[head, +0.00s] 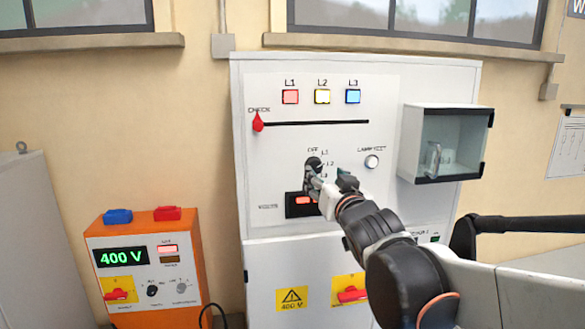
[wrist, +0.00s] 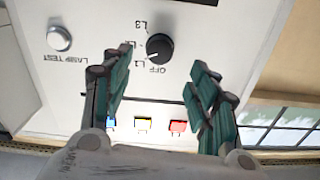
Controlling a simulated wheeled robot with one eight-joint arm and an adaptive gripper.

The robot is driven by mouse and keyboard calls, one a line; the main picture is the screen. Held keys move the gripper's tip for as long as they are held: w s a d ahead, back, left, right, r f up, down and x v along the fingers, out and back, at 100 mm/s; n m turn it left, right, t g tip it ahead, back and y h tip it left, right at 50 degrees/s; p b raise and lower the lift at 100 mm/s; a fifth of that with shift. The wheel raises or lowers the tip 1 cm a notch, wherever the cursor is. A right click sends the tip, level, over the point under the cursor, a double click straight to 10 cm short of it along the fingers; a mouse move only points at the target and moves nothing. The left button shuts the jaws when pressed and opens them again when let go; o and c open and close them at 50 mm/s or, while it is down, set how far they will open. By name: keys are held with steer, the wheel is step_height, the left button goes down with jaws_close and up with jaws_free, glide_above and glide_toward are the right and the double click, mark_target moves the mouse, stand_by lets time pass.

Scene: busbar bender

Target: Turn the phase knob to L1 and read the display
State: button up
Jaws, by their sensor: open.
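The phase knob (wrist: 160,46) is round and black on the white cabinet front, upside down in the wrist view. Its white mark points down-left there, toward L1 or between L1 and OFF; I cannot tell exactly. My gripper (wrist: 160,62) is open, its green-padded fingers on either side of the knob in the picture; contact is not visible. In the head view my gripper (head: 325,178) is in front of the panel and partly covers the knob (head: 312,162). The voltage display (head: 301,200) shows small red lit digits, partly hidden and unreadable.
Red, yellow and blue lamps (head: 322,96) sit above a slot with a red CHECK lever (head: 257,122). The lamp test button (head: 371,161) and a glass-fronted box (head: 444,144) are to the right. An orange unit (head: 145,265) reading 400 V stands left.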

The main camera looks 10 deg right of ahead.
mark_target(316, 168)
steer(key=shift+w+p, duration=0.7)
steer(key=shift+w, duration=3.15)
steer(key=c, duration=1.1)
